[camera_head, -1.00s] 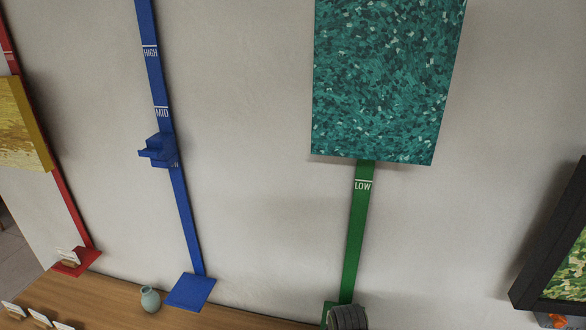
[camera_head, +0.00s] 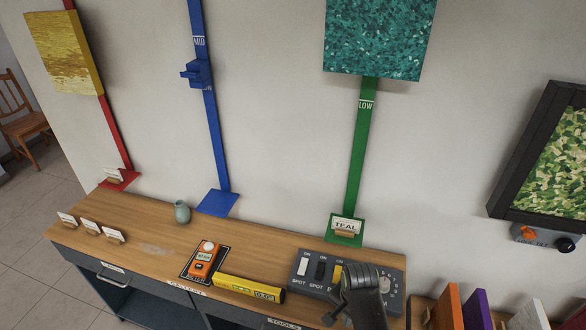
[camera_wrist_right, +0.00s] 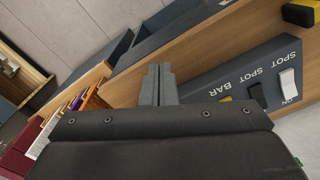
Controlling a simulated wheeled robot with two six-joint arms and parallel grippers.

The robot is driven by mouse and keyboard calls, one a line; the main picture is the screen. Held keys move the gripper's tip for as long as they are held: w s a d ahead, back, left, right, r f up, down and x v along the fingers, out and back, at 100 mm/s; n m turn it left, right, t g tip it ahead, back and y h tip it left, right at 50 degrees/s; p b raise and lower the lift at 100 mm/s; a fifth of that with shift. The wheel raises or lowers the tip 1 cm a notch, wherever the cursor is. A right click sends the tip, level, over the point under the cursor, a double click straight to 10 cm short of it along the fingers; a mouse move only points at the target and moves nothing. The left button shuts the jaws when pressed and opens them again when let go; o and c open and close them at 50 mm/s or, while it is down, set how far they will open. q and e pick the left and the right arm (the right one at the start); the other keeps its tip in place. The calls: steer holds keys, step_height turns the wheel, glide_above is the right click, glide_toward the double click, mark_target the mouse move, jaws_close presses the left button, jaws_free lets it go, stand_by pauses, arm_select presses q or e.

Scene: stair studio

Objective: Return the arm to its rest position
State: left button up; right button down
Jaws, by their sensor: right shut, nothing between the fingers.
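My right gripper (camera_head: 331,319) is low in the head view, in front of the switch panel (camera_head: 306,283) at the workbench's front edge. In the right wrist view its fingers (camera_wrist_right: 158,84) are together with nothing between them. The panel, with switches marked SPOT, SPOT and BAR, also shows in the wrist view (camera_wrist_right: 235,85), to the right of the fingers. My right arm hides part of the panel. My left gripper is in neither view.
The wooden workbench (camera_head: 150,245) holds an orange meter (camera_head: 202,262), a yellow level (camera_head: 248,287), a small vase (camera_head: 182,211) and cards. Coloured panels (camera_head: 447,309) stand at the lower right. A teal picture (camera_head: 378,38) hangs above the green rail (camera_head: 357,150).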

steer(key=s+d+f+n+b, duration=0.15)
steer(key=s+f, duration=0.25)
steer(key=f, duration=0.5)
steer(key=s+d+f+n+b, duration=0.1)
steer(key=s+d+f+b, duration=0.25)
steer(key=f, duration=0.45)
steer(key=s+d+f+n+b, duration=0.2)
steer(key=s+f, duration=0.2)
steer(key=f, duration=0.5)
steer(key=s+d+f+n+b, duration=0.1)
steer(key=s+d+f+b, duration=0.1)
steer(key=s+f, duration=0.3)
steer(key=s+d+f+n+b, duration=0.1)
steer(key=s+d+f, duration=0.3)
steer(key=s, duration=0.8)
steer(key=s+d+f+n+t+h+b, duration=0.1)
steer(key=s+d+f+n+b, duration=0.1)
steer(key=s+f, duration=0.6)
steer(key=shift+s+d+f+b, duration=0.25)
steer(key=shift+s+d+b, duration=0.1)
steer(key=shift+d+b, duration=0.4)
